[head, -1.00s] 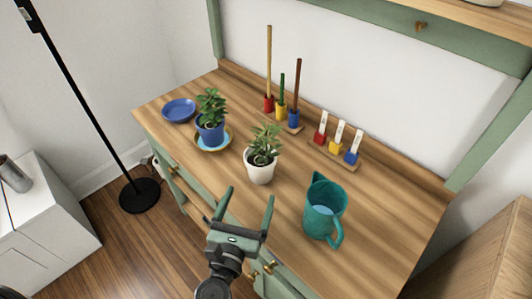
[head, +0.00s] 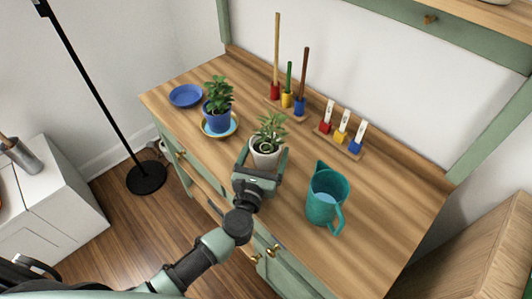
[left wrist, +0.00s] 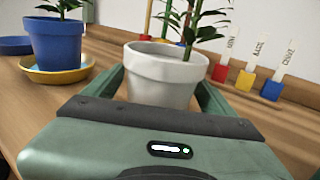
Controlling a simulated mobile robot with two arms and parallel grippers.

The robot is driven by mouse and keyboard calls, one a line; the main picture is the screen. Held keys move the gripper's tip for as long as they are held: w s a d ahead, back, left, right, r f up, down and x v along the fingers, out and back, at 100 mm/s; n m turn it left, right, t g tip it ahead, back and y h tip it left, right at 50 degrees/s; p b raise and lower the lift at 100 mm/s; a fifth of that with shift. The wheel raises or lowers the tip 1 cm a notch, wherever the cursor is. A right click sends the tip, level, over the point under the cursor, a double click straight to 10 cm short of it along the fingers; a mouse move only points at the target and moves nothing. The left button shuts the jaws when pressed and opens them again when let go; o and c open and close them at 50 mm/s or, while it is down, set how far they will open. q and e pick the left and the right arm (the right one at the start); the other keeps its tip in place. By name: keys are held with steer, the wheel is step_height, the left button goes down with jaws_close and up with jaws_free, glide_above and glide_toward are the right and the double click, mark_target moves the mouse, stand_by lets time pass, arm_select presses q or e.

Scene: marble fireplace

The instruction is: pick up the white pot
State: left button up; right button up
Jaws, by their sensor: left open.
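The white pot (head: 265,154) with a green leafy plant stands upright on the wooden top of the green cabinet. In the left wrist view the white pot (left wrist: 166,76) is straight ahead, its lower part hidden behind the gripper's body. My left gripper (head: 265,158) is open, with one finger on each side of the pot. In the left wrist view the fingers of my left gripper (left wrist: 163,92) flank the pot; I cannot tell whether they touch it. My right gripper is not in view.
A blue pot (head: 218,109) with a plant stands on a yellow-rimmed saucer (head: 231,130) to the left. A teal pitcher (head: 325,198) stands to the right. Colored holders with sticks (head: 286,99) and labelled markers (head: 342,134) line the back. A blue plate (head: 185,95) lies far left.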

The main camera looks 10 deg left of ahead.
arm_select(q)
steer(key=shift+w, duration=0.2)
steer(key=shift+s, duration=0.1)
jaws_close()
steer(key=shift+r, duration=0.1)
